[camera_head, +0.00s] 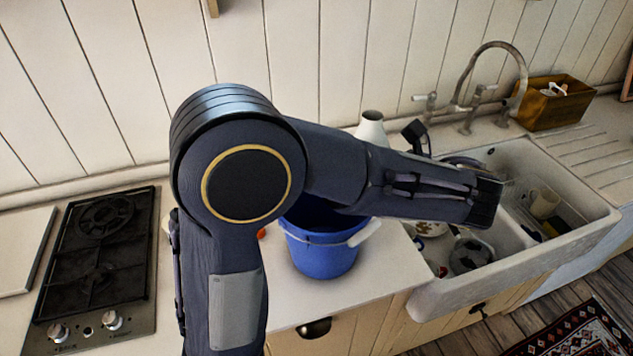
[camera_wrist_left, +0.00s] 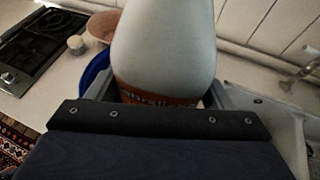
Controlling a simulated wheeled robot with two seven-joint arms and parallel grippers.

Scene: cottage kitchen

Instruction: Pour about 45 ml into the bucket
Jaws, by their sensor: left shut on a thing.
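The blue bucket (camera_head: 322,255) stands on the counter left of the sink, partly covered by my left arm in the head view. Its inside is mostly hidden, so I cannot see its contents. A pale bottle with an orange printed band fills the middle of the left wrist view (camera_wrist_left: 165,45). Its narrow top (camera_head: 371,125) shows above my forearm in the head view, roughly upright. My left gripper (camera_wrist_left: 157,95) is shut around the bottle; the forearm hides this grip in the head view. The bucket's blue rim (camera_wrist_left: 94,70) shows behind the bottle. My right gripper is not in view.
A white sink (camera_head: 450,290) with dishes and a tap (camera_head: 490,60) lies to the right. A black gas hob (camera_head: 95,250) is at the left. A wooden box (camera_head: 555,105) stands behind the sink. A brownish bowl (camera_wrist_left: 103,26) shows near the hob in the wrist view.

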